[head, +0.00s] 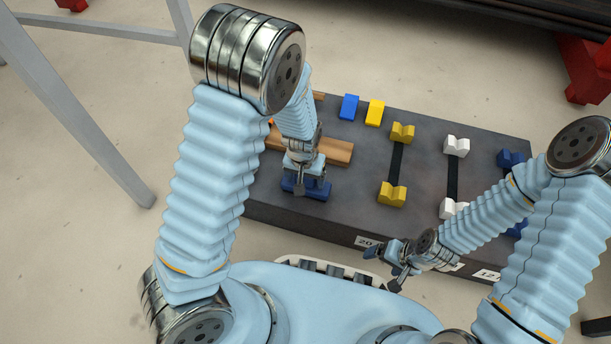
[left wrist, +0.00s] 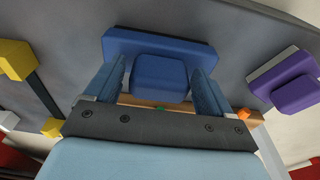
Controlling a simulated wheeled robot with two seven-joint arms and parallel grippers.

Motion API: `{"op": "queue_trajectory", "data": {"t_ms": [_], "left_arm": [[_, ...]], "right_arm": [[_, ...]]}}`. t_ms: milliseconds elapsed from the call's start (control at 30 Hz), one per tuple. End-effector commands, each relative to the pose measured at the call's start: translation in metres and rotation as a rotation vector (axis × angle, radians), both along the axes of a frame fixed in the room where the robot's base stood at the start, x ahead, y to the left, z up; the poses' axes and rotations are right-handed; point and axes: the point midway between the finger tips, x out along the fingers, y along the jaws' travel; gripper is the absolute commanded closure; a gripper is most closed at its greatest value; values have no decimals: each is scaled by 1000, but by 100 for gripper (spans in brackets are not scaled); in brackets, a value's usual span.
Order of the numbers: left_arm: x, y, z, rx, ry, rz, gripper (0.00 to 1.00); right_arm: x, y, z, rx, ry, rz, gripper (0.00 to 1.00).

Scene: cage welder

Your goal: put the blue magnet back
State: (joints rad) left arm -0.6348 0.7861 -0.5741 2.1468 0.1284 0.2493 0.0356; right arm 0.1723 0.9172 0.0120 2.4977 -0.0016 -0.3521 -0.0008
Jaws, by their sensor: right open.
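The blue magnet, a flat dark-blue base (head: 318,193) with a raised block, sits at the left front of the dark table in the head view, under my left gripper (head: 304,178). In the left wrist view its raised block (left wrist: 160,78) shows between the two fingers of my left gripper (left wrist: 158,70). The fingers are apart, with a visible gap beside the block. I cannot tell whether the magnet touches the table. My right gripper (head: 393,268) is open and empty near the table's front edge.
A wooden bar (head: 335,151) lies behind the magnet. A blue block (head: 348,107) and a yellow block (head: 375,112) lie at the back. Yellow (head: 392,194) and white (head: 456,146) V-blocks stand to the right. A purple magnet (left wrist: 292,80) is at right in the left wrist view.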

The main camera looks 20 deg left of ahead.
Motion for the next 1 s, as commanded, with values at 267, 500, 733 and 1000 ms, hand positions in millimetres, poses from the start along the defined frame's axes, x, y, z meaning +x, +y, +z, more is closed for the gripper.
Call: {"op": "queue_trajectory", "data": {"t_ms": [267,500,733,1000], "left_arm": [[0,0,0,0,0,0,6],[-2,0,23,-1,-2,0,6],[-7,-1,78,-2,-5,-1,6],[-14,0,118,0,0,-1,6]], "right_arm": [[0,0,0,0,0,0,11],[0,0,11,0,2,1,11],[-1,1,31,2,6,4,11],[-2,0,44,1,8,5,11]]}}
